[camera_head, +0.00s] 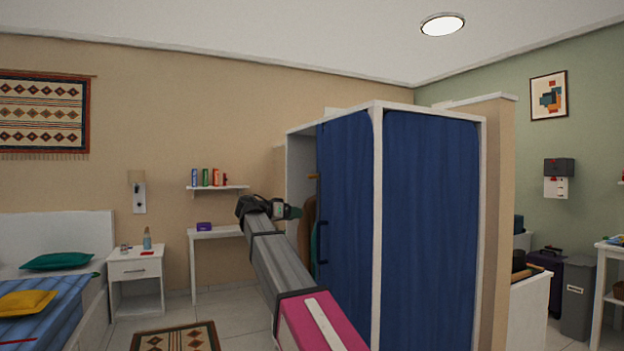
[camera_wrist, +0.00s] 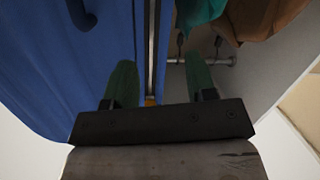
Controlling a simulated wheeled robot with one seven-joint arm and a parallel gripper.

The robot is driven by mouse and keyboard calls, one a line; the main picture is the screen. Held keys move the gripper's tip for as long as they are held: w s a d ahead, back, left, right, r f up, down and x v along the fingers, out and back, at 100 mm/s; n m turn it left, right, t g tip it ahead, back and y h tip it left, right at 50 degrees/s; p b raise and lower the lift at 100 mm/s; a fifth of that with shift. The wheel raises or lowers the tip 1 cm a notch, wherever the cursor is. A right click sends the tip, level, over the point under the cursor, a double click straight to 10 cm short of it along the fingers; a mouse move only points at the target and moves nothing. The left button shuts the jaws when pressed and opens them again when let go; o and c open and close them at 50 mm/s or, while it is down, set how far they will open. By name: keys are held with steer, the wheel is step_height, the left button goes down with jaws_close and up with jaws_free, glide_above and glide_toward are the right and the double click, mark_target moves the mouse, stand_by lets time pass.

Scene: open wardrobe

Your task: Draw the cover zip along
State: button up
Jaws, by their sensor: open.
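The blue wardrobe cover (camera_head: 348,190) hangs over the front of a white frame, with an open gap at its left side. It fills the left of the wrist view (camera_wrist: 60,90). A pale zip track (camera_wrist: 151,50) runs along the cover's edge. A small orange piece, possibly the zip pull (camera_wrist: 150,101), shows low between my fingers, mostly hidden by the gripper body. My gripper (camera_wrist: 158,58) is open, its green fingers either side of the track. In the head view my gripper (camera_head: 288,211) is at the open side of the wardrobe. Contact cannot be told.
A dark handle (camera_head: 322,242) sticks out from the cover. Teal and brown clothes (camera_wrist: 262,18) hang from a rod (camera_wrist: 215,61) inside the wardrobe. A white desk (camera_head: 216,234) and a shelf (camera_head: 217,188) stand behind my arm. The floor at left is partly clear.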

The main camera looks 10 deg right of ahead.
mark_target(309, 177)
step_height(309, 177, up, 14)
steer(key=s+a+m+h, duration=0.1)
steer(key=a+m+h, duration=0.1)
steer(key=a+m, duration=0.15)
steer(key=shift+g, duration=0.3)
steer(key=x, duration=1.1)
steer(key=shift+s+d, duration=0.1)
steer(key=shift+d, duration=0.05)
steer(key=shift+f, duration=0.1)
jaws_close()
